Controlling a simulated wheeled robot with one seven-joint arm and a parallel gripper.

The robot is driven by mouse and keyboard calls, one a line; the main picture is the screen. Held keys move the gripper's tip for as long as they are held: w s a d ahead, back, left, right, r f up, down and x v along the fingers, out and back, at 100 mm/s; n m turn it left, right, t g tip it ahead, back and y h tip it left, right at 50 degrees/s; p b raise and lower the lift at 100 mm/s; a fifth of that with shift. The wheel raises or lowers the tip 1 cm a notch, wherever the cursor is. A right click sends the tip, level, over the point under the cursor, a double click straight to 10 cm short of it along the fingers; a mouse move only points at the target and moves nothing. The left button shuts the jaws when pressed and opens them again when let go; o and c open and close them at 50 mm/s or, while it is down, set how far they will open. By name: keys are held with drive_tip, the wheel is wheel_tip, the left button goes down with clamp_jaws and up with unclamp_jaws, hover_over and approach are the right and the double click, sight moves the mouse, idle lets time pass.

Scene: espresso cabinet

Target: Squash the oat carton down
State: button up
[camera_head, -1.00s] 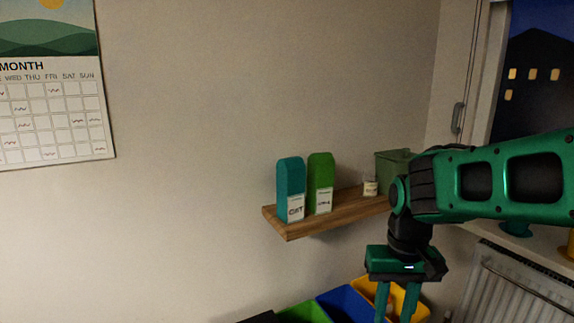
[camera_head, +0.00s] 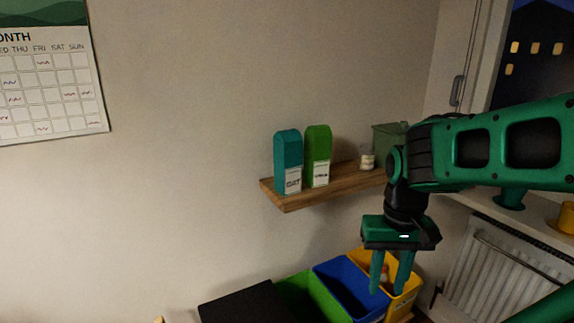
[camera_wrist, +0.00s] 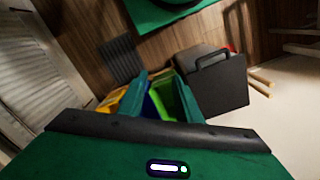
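The teal carton (camera_head: 288,160) stands upright on the wooden shelf, with a white label that seems to read "OAT". A green carton (camera_head: 318,155) stands beside it on the right, its label too small to read surely. My gripper (camera_head: 391,284) points down in front of the bins, below and right of the shelf. Its two fingers are apart with nothing seen between them. In the wrist view the fingers (camera_wrist: 156,82) also show apart, above the bins. No carton shows in the wrist view.
The wooden shelf (camera_head: 284,200) also holds a small jar (camera_head: 367,161) and a green box (camera_head: 390,137). Below are a green bin (camera_head: 309,297), a blue bin (camera_head: 345,285) and a yellow bin (camera_head: 398,304), beside a dark box (camera_head: 245,304). A radiator (camera_head: 495,268) stands at right.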

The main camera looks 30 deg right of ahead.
drive_tip(key=shift+c, duration=0.7)
drive_tip(key=shift+s+d+r, duration=0.1)
drive_tip(key=shift+s+r, duration=0.2)
drive_tip(key=shift+r, duration=0.4)
clamp_jaws()
drive_tip(key=n+t, duration=0.3)
drive_tip(key=n, duration=0.4)
approach(288, 131)
drive_tip(key=shift+r, duration=0.45)
drive_tip(key=shift+f, duration=0.1)
drive_tip(key=shift+x, duration=3.4)
